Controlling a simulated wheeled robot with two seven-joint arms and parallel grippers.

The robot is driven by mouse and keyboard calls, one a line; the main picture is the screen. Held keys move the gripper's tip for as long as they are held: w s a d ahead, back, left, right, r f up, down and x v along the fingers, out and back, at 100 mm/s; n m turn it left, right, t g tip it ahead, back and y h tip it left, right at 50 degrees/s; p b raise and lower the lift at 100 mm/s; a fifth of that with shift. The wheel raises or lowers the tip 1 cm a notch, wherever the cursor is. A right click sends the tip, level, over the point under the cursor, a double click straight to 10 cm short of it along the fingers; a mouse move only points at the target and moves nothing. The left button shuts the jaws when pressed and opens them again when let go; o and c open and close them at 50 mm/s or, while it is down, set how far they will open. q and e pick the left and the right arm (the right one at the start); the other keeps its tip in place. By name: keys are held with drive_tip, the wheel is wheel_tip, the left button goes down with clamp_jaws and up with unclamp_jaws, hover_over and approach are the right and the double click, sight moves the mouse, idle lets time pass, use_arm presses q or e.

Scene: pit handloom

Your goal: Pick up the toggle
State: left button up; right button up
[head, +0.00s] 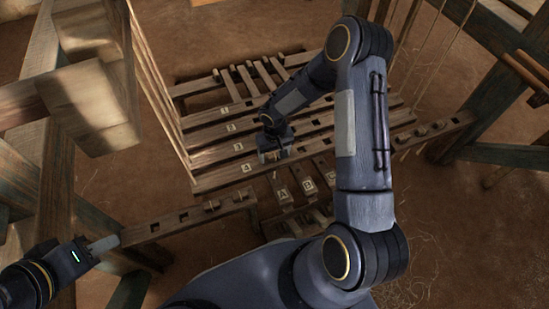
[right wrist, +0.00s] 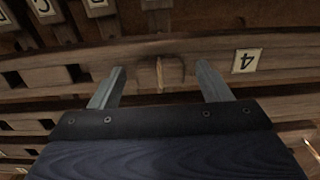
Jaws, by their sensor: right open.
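A small wooden piece, which looks like the toggle (right wrist: 160,74), sits at a wooden bar in the right wrist view. It lies between the two finger lines of my right gripper (right wrist: 161,67), with space on both sides. In the head view my right gripper (head: 273,155) is over the loom's front slats, beside the label 4, and hides the piece there. The right gripper is open and empty. My left gripper (head: 103,244) is at the lower left, apart from the slats; its finger gap cannot be made out.
A numbered slat with label 4 (head: 246,167) runs beside the right gripper. Lettered treadles (head: 309,186) lie just in front of it. A notched beam (head: 190,220) is near my left gripper. Wooden posts (head: 95,85) stand at the left, and cords hang at the right.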

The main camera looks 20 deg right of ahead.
drive_tip(key=c, duration=1.1)
drive_tip(key=shift+o, duration=0.2)
